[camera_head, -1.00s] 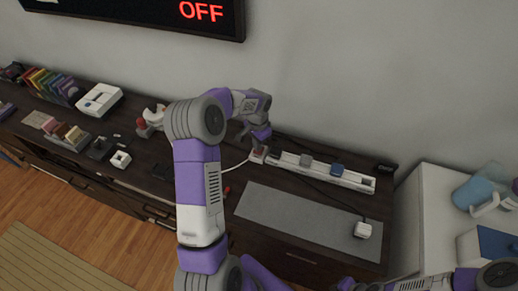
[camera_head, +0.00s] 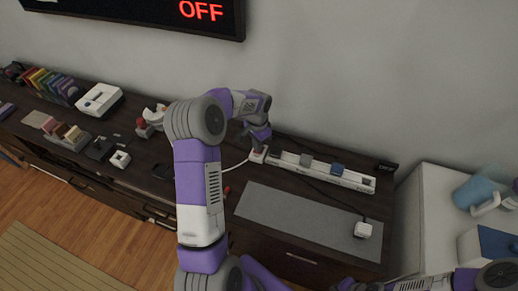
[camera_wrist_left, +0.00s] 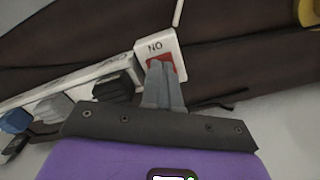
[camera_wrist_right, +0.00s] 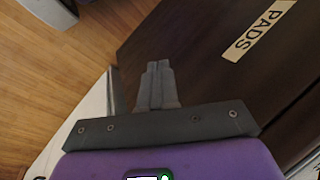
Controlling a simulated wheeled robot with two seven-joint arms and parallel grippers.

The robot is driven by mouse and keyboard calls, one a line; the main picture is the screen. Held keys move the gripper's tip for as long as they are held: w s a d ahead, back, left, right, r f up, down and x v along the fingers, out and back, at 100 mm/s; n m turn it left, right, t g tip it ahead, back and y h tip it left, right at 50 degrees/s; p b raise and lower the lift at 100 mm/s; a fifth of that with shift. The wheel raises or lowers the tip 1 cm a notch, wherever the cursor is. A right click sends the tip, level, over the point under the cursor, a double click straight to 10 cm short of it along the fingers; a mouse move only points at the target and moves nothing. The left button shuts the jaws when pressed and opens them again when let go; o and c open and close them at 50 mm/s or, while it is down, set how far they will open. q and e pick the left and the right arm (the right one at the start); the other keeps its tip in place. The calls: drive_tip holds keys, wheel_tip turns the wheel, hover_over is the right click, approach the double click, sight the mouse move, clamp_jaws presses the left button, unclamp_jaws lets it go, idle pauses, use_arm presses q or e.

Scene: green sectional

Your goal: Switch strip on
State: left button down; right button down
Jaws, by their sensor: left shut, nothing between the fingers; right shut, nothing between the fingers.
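The white power strip (camera_head: 320,172) lies on the dark cabinet top near the wall, with a grey and a blue plug in it. Its red switch (camera_wrist_left: 154,62), beside the letters "ON", sits at the left end. My left gripper (camera_wrist_left: 160,66) is shut and empty, its fingertips over the red switch and seeming to touch it; they hide part of it. In the head view my left gripper (camera_head: 258,146) is at that end of the strip. My right gripper (camera_wrist_right: 158,66) is shut and empty, low by the cabinet front near a "PADS" label. The wall screen (camera_head: 200,12) reads "OFF" in red.
A grey mat (camera_head: 295,218) lies before the strip, with a white plug block (camera_head: 363,230) on its right. A white console (camera_head: 99,100) and small items stand at left. A white side unit (camera_head: 440,205) with a blue jug (camera_head: 480,190) stands at right.

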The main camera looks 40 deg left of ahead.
use_arm(q)
drive_tip(key=shift+f+b, duration=0.4)
drive_tip(key=shift+f, duration=0.25)
drive_tip(key=shift+r, duration=0.15)
drive_tip(key=shift+r+p, duration=2.85)
drive_tip(key=shift+r, duration=0.55)
